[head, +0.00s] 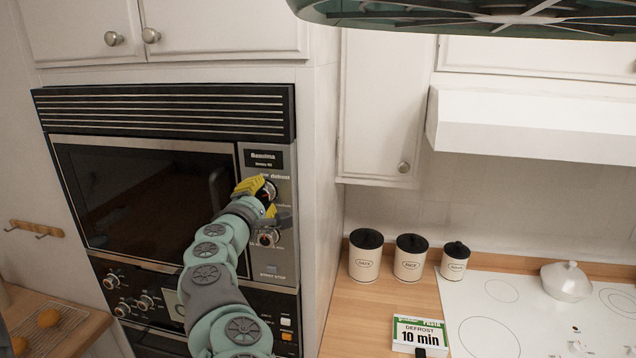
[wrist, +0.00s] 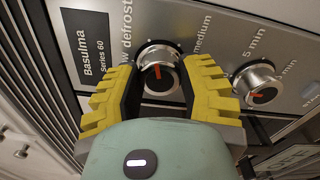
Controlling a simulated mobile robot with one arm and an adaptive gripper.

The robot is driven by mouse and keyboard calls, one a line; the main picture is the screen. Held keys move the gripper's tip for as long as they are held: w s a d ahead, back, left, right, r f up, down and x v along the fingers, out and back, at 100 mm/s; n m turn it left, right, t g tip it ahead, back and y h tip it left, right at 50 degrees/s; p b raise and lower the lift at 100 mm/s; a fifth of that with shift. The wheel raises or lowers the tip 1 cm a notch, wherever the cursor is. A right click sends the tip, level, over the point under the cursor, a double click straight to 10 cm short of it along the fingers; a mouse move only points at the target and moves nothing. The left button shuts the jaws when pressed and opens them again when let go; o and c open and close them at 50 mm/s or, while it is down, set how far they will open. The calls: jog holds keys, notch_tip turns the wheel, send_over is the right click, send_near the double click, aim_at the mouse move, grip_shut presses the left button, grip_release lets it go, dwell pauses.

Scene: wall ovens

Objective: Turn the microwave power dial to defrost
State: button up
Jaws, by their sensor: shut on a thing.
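The microwave (head: 145,190) is built into the wall unit, with a silver control panel at its right. Its upper dial, the power dial (wrist: 158,70), is a round silver knob with a dark face and a red mark. In the wrist view the red mark points up, between the defrost and medium labels.
A second dial (wrist: 258,83) with minute marks sits below the power dial on the panel. An oven with knobs (head: 145,302) is under the microwave. A card (head: 419,336) reading "DEFROST 10 min" stands on the counter, near several canisters (head: 409,258) and a cooktop.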

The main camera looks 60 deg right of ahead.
jog(key=shift+f+n+p, duration=0.1)
jog(key=shift+n+p, duration=0.35)
jog(key=shift+n, duration=0.55)
jog(key=o, duration=1.3)
jog(key=shift+v, duration=6)
